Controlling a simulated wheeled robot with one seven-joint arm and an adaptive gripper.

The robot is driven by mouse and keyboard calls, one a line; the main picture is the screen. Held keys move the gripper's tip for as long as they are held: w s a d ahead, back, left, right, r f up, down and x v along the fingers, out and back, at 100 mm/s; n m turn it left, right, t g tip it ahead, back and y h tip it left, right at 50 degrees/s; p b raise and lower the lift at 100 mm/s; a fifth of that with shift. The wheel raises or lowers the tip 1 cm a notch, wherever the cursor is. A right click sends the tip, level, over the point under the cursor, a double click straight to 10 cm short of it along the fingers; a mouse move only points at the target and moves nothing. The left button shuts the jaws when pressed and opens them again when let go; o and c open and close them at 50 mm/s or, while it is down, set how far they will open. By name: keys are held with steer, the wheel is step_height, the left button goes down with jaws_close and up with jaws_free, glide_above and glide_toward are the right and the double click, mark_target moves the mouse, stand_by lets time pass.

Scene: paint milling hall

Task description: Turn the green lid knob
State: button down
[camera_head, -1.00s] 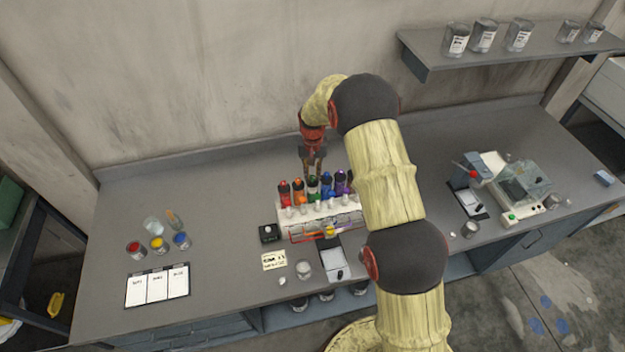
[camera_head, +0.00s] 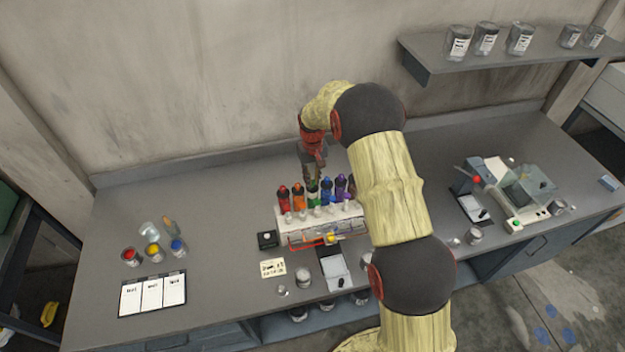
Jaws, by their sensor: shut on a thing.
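A row of coloured bottles with knobbed lids stands in a white rack (camera_head: 352,211) at the middle of the bench.
A red bottle (camera_head: 283,200) and a purple bottle (camera_head: 340,187) share the row. Paint pots and a chart (camera_head: 152,292) are at left, a machine (camera_head: 527,190) at right. The left back bench is clear.

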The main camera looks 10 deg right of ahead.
steer(key=c, duration=1.8)
jaws_free()
steer(key=shift+c, duration=0.2)
steer(key=shift+o, duration=0.6)
step_height(320, 180, up, 12)
